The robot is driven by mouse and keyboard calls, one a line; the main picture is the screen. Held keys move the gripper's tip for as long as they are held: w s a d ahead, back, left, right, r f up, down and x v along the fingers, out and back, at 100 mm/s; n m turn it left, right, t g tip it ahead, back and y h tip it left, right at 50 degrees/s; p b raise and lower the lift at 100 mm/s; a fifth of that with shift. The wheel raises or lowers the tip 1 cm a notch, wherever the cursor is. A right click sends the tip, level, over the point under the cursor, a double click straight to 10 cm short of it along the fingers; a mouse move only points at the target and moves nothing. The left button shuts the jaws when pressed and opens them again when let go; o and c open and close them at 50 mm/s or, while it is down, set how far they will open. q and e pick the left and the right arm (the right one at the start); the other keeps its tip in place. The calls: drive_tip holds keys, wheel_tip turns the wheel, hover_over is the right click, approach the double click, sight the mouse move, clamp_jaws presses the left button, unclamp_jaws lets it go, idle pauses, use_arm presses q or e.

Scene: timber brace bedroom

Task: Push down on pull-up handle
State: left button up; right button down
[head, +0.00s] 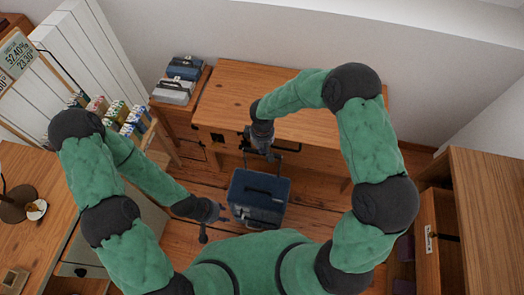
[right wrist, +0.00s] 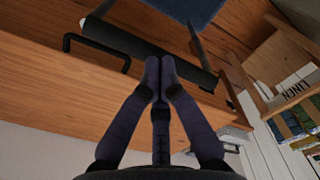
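A dark blue suitcase (head: 259,197) stands on the wooden floor in front of the desk. Its pull-up handle is raised, and the black grip bar (right wrist: 190,66) runs diagonally across the right wrist view, with a corner of the blue case (right wrist: 185,8) beyond it. My right gripper (right wrist: 160,65) has its fingertips together and overlapping the bar in that view; I cannot tell whether they touch it. In the head view my right gripper (head: 262,150) is over the handle and hides part of it. My left gripper (head: 213,222) is low, left of the suitcase, with spread fingers and empty.
A wooden desk (head: 235,88) stands just behind the suitcase; its black drawer pull (right wrist: 95,42) is close to the grip bar. A small cabinet with boxes (head: 180,80) is at the back left. Wooden furniture (head: 488,200) stands at the right. Floor is clear beside the suitcase.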

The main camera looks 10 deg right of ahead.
idle(0.4)
wheel_tip(320, 180, up, 8)
drive_tip(key=p, duration=0.5)
drive_tip(key=shift+p, duration=0.35)
idle(0.7)
